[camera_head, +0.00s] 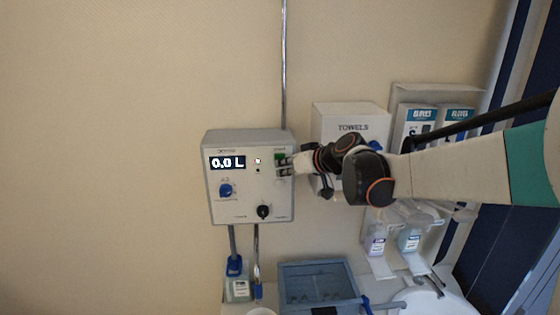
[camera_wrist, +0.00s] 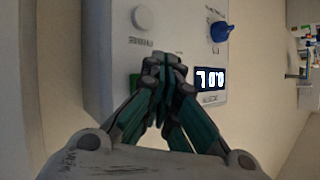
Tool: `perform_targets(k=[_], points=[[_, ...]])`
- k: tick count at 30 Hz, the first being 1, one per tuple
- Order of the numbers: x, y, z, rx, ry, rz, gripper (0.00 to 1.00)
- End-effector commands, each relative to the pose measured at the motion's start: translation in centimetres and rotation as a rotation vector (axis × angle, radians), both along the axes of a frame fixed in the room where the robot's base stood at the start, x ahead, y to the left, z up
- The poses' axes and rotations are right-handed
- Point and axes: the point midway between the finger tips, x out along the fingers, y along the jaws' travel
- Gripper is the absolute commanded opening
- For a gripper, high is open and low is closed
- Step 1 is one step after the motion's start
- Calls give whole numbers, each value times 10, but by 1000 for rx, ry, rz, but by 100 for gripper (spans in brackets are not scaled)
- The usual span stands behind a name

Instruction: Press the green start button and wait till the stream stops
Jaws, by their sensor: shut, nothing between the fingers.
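The grey dispenser box (camera_head: 248,142) is on the wall, its display (camera_head: 227,163) reading 0.0 L. The green start button (camera_head: 280,156) is at the panel's upper right, partly covered by my gripper (camera_head: 284,166). My gripper's fingertips are at the panel beside the button; I cannot tell whether they touch it. In the wrist view my gripper (camera_wrist: 163,64) is shut and empty, pointing at the panel. A green patch (camera_wrist: 134,80) shows just left of the fingers, mostly hidden. The display (camera_wrist: 210,79) is right of them, upside down.
The panel also has a blue knob (camera_head: 226,190) and a black knob (camera_head: 263,212). A towel box (camera_head: 350,112) is close by my arm. Below are a bottle (camera_head: 238,289), a blue-grey bin (camera_head: 315,267) and a white basin (camera_head: 440,302). The wall at left is clear.

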Motion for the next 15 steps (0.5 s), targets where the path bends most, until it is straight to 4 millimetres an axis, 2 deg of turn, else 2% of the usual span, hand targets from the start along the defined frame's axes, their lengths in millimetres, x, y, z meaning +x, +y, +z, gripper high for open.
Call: perform_targets(k=[15], points=[[5,0,0,0,0,0,0]])
